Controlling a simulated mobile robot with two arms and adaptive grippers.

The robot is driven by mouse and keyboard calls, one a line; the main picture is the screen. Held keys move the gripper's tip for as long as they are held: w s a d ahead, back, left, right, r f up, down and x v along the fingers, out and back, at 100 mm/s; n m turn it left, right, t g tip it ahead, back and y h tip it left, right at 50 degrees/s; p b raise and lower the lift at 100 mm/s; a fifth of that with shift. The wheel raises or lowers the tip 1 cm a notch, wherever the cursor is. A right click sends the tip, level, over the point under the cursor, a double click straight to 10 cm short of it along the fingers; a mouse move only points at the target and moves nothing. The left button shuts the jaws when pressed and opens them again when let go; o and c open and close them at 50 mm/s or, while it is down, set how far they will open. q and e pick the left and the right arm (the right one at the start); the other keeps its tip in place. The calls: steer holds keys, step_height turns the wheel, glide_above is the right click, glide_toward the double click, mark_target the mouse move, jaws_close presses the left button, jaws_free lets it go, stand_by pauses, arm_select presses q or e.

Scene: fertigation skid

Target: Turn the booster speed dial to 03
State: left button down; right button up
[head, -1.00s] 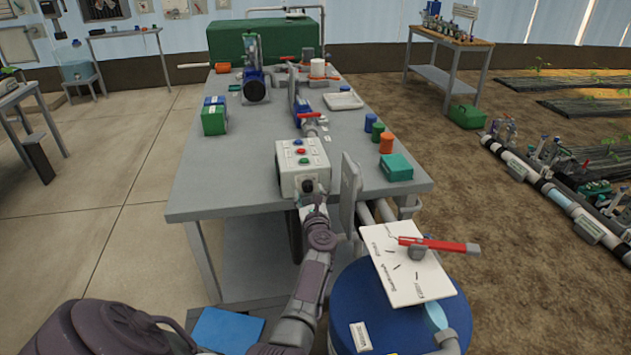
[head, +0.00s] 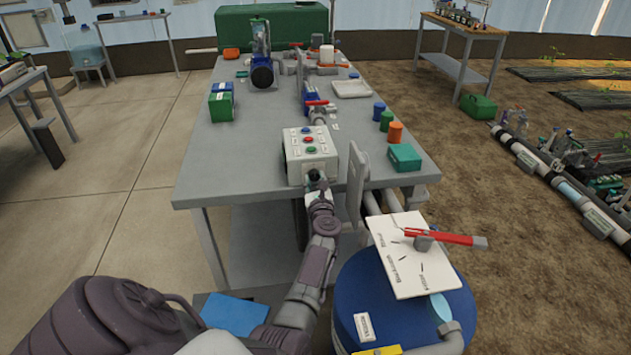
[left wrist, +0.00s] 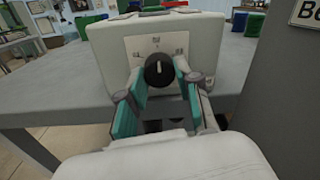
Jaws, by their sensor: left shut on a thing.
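The booster speed dial (left wrist: 158,70) is a black round knob with a white pointer line on the front of a white control box (left wrist: 218,48). The pointer looks close to upright. Small marks on the plate around it are too blurred to read. My left gripper (left wrist: 157,82) is shut on the dial, with a teal-padded finger on each side. In the head view the control box (head: 325,163) stands at the table's near edge, with several coloured buttons on top. My left gripper (head: 316,182) reaches its front face from below there. My right gripper is not in view.
A grey upright plate (head: 356,180) stands just right of the box. A blue drum (head: 400,315) with a white board (head: 400,262) and a red-handled lever (head: 445,237) is at the near right. A teal box (head: 405,157) lies on the table (head: 235,165). The table left of the box is clear.

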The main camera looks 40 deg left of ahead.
arm_select(q)
steer(key=m+p, duration=0.1)
steer(key=m, duration=0.2)
steer(key=shift+r, duration=0.15)
steer(key=m+p, duration=0.1)
steer(key=m, duration=0.2)
steer(key=m+p, duration=0.1)
steer(key=m, duration=0.3)
steer(key=shift+m+p, duration=0.3)
steer(key=shift+m, duration=0.4)
steer(key=shift+a, duration=0.1)
steer(key=c, duration=0.8)
jaws_free()
step_height(320, 180, up, 10)
steer(key=shift+f, duration=0.1)
